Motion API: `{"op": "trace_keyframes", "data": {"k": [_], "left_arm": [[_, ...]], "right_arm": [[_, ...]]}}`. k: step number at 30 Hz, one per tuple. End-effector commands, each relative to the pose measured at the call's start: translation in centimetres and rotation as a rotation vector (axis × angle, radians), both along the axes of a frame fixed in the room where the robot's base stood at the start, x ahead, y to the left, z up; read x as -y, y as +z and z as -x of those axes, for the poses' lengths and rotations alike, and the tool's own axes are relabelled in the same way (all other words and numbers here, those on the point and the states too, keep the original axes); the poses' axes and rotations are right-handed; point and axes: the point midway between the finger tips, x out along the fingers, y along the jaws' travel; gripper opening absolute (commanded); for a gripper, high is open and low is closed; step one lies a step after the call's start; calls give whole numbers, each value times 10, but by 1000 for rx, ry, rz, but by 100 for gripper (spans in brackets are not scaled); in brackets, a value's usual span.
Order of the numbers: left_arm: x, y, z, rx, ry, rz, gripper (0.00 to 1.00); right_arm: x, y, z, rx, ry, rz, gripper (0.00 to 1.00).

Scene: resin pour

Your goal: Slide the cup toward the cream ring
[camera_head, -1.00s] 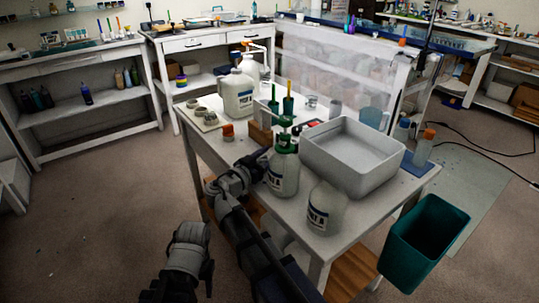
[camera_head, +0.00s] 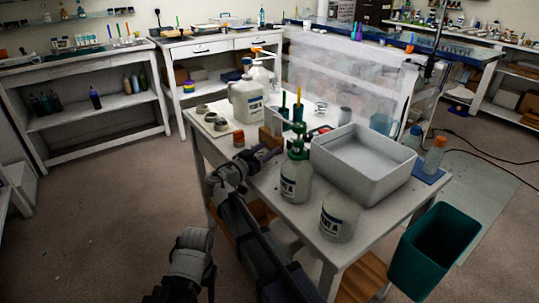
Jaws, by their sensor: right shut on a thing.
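My right gripper (camera_head: 262,155) is over the near left edge of the white table (camera_head: 290,203), low beside a wooden block (camera_head: 269,142). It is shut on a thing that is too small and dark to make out.
A green-topped pump bottle (camera_head: 297,177) and a white jar (camera_head: 339,218) stand right of my gripper. A large white tray (camera_head: 362,192) fills the right side. A teal bin (camera_head: 436,250) stands off the right end.

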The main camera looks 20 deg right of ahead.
Motion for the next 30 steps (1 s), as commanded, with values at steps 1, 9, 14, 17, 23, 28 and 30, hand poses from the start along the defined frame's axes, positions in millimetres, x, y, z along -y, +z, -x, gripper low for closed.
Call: {"op": "trace_keyframes", "data": {"k": [1,9,14,17,23,28,30], "left_arm": [[0,0,0,0,0,0,50],[0,0,0,0,0,0,50],[0,0,0,0,0,0,50],[0,0,0,0,0,0,50],[0,0,0,0,0,0,50],[0,0,0,0,0,0,50],[0,0,0,0,0,0,50]], "right_arm": [[-1,0,-8,0,0,0,4],[-1,0,-25,0,0,0,4],[-1,0,-26,0,0,0,4],[-1,0,-25,0,0,0,4],[-1,0,-25,0,-1,0,71],[0,0,-25,0,-3,0,90],[0,0,-24,0,-4,0,90]]}}
